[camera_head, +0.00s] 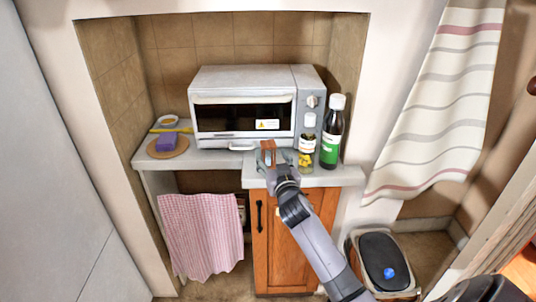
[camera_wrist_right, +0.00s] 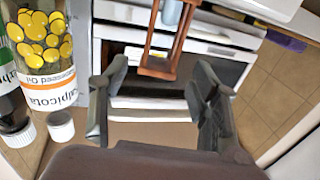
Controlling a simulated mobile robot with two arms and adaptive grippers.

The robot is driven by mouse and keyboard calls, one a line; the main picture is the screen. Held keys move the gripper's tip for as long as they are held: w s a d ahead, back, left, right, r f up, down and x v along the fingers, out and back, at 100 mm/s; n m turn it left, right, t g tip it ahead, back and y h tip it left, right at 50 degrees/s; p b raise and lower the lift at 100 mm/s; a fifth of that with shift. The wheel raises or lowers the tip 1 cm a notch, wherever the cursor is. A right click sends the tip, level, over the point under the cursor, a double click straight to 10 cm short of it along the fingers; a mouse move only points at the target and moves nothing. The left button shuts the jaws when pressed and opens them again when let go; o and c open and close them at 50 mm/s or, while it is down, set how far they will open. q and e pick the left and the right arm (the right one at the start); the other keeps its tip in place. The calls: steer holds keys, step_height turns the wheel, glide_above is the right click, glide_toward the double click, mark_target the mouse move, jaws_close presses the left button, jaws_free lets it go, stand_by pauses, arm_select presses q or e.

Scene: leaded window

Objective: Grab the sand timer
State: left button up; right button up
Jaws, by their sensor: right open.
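The sand timer (camera_head: 268,146) is a small brown wooden frame standing on the counter in front of the toaster oven. In the right wrist view the sand timer (camera_wrist_right: 158,66) shows its wooden end plate and posts, with a pale blue-grey glass part between them. My right gripper (camera_head: 272,163) is just in front of the timer in the head view and hides its lower part. In the wrist view my right gripper (camera_wrist_right: 158,82) is open, with one finger on each side of the timer's line. Nothing is clearly held. My left gripper is not in view.
A pill jar (camera_head: 306,158) with yellow capsules stands close right of my gripper. A dark green-labelled bottle (camera_head: 332,135) is beyond it. The toaster oven (camera_head: 240,140) stands behind. A purple sponge (camera_head: 167,141) lies on a round board at left. A pink towel (camera_head: 203,230) hangs below.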

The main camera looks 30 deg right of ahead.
mark_target(270, 151)
steer(key=shift+f+p+x, duration=0.15)
steer(key=shift+p+x, duration=0.05)
steer(key=shift+x, duration=1.25)
steer(key=shift+f+p+x, duration=0.1)
steer(key=shift+p+x, duration=0.1)
steer(key=shift+x, duration=1.3)
steer(key=shift+c, duration=0.3)
steer(key=c, duration=1.1)
steer(key=shift+c, duration=0.2)
